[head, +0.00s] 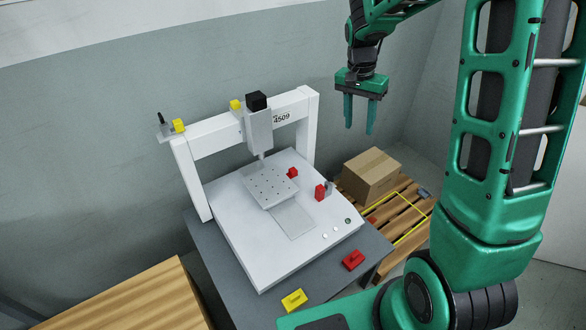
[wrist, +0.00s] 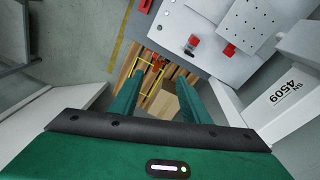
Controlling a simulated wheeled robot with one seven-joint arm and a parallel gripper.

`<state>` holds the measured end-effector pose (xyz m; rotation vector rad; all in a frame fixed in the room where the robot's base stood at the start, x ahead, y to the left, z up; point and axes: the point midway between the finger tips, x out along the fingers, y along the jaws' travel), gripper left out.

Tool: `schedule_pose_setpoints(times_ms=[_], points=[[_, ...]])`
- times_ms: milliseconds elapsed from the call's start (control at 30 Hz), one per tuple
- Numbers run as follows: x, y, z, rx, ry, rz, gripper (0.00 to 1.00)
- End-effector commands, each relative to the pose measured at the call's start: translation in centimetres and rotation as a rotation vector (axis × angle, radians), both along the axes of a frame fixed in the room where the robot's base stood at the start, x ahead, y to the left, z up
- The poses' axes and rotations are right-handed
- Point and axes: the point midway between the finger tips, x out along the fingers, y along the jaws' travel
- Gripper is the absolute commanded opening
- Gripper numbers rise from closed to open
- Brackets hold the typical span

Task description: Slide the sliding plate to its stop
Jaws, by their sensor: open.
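The sliding plate (head: 270,186) is a light grey square plate with several small holes, on the white bed of the gantry screwdriver machine (head: 250,235). It lies below the screwdriver head (head: 259,130), over the far part of a grey track strip (head: 293,219). A red block (head: 292,172) is at its right edge. In the wrist view, the plate (wrist: 257,20) shows at the top right. My gripper (head: 359,130) is open and empty, in the air to the right of the gantry, well apart from the plate. It also shows in the wrist view (wrist: 160,95).
A cardboard box (head: 371,176) stands on a wooden pallet (head: 408,205) right of the machine. A red block (head: 320,192) stands on the bed's right side. Another red part (head: 353,260) and a yellow part (head: 293,299) lie on the grey table. The gantry frame (head: 308,125) rises beside the plate.

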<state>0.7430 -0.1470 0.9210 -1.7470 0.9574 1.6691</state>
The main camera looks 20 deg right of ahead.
Motion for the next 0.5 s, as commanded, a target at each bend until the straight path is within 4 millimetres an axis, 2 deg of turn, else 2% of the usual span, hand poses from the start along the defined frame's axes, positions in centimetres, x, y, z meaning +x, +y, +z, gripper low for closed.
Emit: schedule_pose_setpoints(times_ms=[33,200,400,500], points=[[2.1,1.0,-1.6,0.004,0.001,-0.017,0.42],[8.2,4.5,-6.6,0.027,-0.016,-0.103,0.42],[13.8,9.3,-13.2,0.071,-0.030,-0.211,0.42],[15.7,11.4,-16.1,0.092,-0.035,-0.262,0.42]])
